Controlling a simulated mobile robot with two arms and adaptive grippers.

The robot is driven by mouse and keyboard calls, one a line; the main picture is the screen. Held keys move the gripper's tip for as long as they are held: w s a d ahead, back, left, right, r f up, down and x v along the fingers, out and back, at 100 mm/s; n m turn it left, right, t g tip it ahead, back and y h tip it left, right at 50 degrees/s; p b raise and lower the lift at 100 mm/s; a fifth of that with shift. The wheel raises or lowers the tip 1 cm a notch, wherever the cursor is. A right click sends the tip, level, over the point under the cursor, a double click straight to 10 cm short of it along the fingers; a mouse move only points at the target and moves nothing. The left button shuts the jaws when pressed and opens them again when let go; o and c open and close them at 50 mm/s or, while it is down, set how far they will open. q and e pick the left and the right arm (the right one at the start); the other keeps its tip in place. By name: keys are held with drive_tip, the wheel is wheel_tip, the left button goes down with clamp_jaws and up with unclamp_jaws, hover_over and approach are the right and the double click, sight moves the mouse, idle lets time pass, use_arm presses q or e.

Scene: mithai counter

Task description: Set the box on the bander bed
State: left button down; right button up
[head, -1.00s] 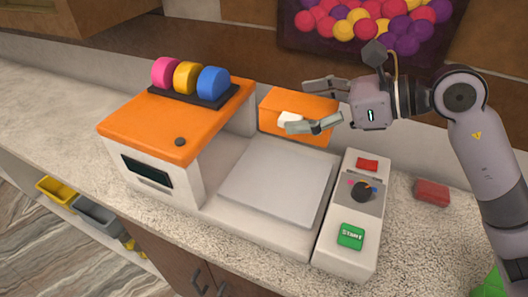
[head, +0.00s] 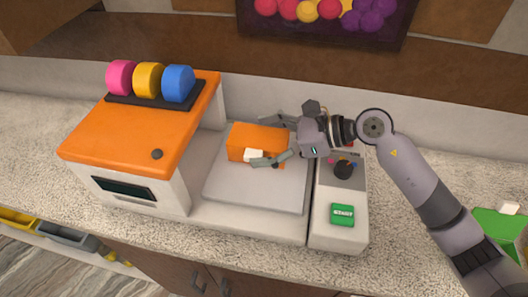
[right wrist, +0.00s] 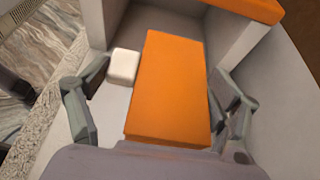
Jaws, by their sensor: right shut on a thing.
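The orange box (head: 258,142) is in my right gripper (head: 270,141), over the back part of the bander's light grey bed (head: 240,190). I cannot tell whether its underside touches the bed. In the right wrist view the box (right wrist: 168,90) lies between the two fingers, with a small white block (right wrist: 123,66) between the left finger and the box's side. The white block also shows at the near fingertip in the head view (head: 254,155). My left gripper is not in view.
The bander's orange-topped housing (head: 140,130) stands left of the bed, with pink, yellow and blue rolls (head: 148,80) on top. A control panel with a black knob (head: 344,169) and green START button (head: 343,215) is at right. A green object (head: 495,232) sits far right.

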drive_tip(key=shift+f, duration=0.7)
wheel_tip(320, 180, down, 4)
drive_tip(key=shift+r+p, duration=0.25)
drive_tip(key=shift+p, duration=0.15)
drive_tip(key=shift+c, duration=0.2)
drive_tip(key=shift+f, duration=0.2)
drive_tip(key=shift+f, duration=0.2)
drive_tip(key=o, duration=1.2)
drive_tip(key=shift+c, duration=0.2)
